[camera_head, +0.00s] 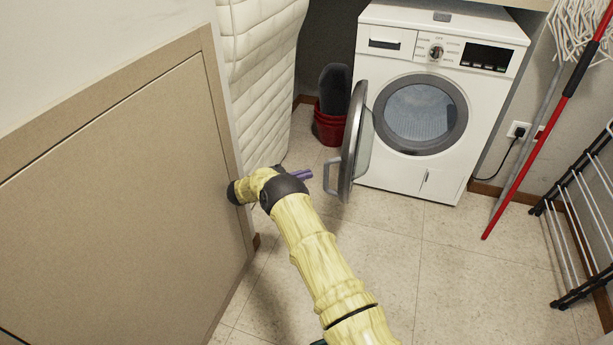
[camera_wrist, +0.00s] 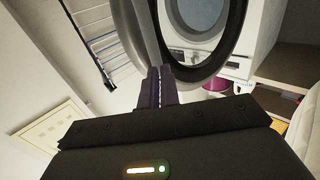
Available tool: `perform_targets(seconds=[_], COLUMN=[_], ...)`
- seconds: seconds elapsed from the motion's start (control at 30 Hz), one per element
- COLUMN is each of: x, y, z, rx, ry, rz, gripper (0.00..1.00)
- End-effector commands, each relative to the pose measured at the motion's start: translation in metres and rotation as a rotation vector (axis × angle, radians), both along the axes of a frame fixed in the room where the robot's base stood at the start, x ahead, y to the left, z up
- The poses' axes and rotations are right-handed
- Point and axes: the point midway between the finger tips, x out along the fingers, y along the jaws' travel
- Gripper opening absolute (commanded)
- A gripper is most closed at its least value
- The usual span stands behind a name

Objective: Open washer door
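The white washer (camera_head: 440,85) stands against the back wall. Its round door (camera_head: 355,145) is swung wide open to the left, seen nearly edge-on, with a grey handle (camera_head: 330,177) on its free edge. The washer's round opening (camera_head: 420,115) is uncovered. My gripper (camera_head: 304,174) is just left of the handle, and a small gap seems to lie between them. In the wrist view my gripper's purple fingers (camera_wrist: 160,86) are together with nothing visible between them. The door (camera_wrist: 237,35) is just beyond the fingertips there. Contact with the door cannot be told.
A cream mattress (camera_head: 262,75) and a beige panel (camera_head: 125,190) stand close on the left. A red bucket (camera_head: 329,128) is behind the door. A red mop pole (camera_head: 545,135) and a drying rack (camera_head: 585,215) are on the right. The tiled floor (camera_head: 450,260) in front is clear.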

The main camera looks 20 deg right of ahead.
Motion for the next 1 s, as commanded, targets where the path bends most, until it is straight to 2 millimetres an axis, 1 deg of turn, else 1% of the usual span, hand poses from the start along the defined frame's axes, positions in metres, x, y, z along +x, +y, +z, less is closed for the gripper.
perform_targets(seconds=[0.07,0.17,0.27,0.3,0.33,0.43,0.5,0.57,0.67,0.77,0.87,0.9,0.97,1.0], x=[0.010,0.031,0.056,0.065,0.070,0.082,0.084,0.081,0.067,0.042,0.006,-0.012,-0.040,-0.062], y=[0.000,0.002,0.009,0.014,0.019,0.034,0.045,0.055,0.071,0.085,0.095,0.097,0.099,0.099], z=[0.016,0.044,0.081,0.096,0.107,0.139,0.159,0.174,0.192,0.204,0.210,0.211,0.211,0.211], rx=[0.005,0.021,0.046,0.061,0.072,0.116,0.150,0.184,0.249,0.324,0.406,0.441,0.496,0.534], ry=[-0.022,-0.059,-0.093,-0.102,-0.104,-0.096,-0.076,-0.048,0.022,0.114,0.227,0.278,0.358,0.414], rz=[0.056,0.183,0.364,0.444,0.504,0.688,0.809,0.905,1.051,1.173,1.269,1.299,1.335,1.353], gripper=[0.00,0.00,0.00,0.00,0.00,0.00,0.00,0.00,0.00,0.00,0.00,0.00,0.00,0.00])
